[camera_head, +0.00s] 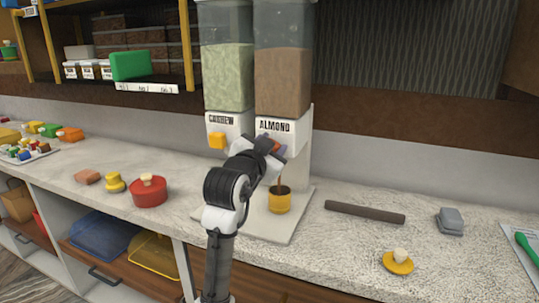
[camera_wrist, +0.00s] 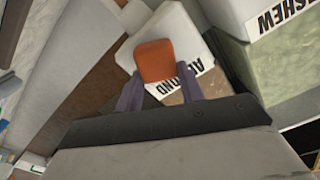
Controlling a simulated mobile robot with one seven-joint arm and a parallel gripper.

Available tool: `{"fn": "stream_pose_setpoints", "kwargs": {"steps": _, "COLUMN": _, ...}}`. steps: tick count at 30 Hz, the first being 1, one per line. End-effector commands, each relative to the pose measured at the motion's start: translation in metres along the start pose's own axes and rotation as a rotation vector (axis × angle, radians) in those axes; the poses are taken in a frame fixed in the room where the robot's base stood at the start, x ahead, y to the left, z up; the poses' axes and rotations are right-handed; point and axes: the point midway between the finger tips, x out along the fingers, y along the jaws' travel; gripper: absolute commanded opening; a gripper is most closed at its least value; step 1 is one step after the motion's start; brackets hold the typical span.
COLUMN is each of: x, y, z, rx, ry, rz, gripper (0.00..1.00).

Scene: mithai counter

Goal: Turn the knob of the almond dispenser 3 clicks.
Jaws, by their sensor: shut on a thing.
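The almond dispenser (camera_head: 283,80) stands at the back of the counter, its clear hopper filled with brown contents and its white front labelled ALMOND. Its orange knob (camera_wrist: 156,60) sits between the fingers of my gripper (camera_wrist: 160,84) in the wrist view, and my gripper is shut on it. In the head view my gripper (camera_head: 275,150) reaches the dispenser front and largely covers the knob. A yellow cup (camera_head: 279,203) stands on the dispenser's base below the outlet. A thin brown streak shows between the outlet and the cup.
The cashew dispenser (camera_head: 226,75) with a yellow-orange knob (camera_head: 216,141) stands directly left. A red pot (camera_head: 149,192) is further left. A dark bar (camera_head: 364,212), a grey block (camera_head: 450,221) and a yellow lidded dish (camera_head: 398,262) lie to the right.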

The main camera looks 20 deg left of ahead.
Motion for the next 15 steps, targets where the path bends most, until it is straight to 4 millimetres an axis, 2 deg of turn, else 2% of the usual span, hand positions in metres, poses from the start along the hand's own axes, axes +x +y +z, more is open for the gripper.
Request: {"fn": "stream_pose_setpoints", "kwargs": {"steps": 15, "x": -0.0003, "y": 0.0103, "z": 0.0055, "rx": 0.491, "ry": 0.0, "rz": -0.001, "gripper": 0.15}}
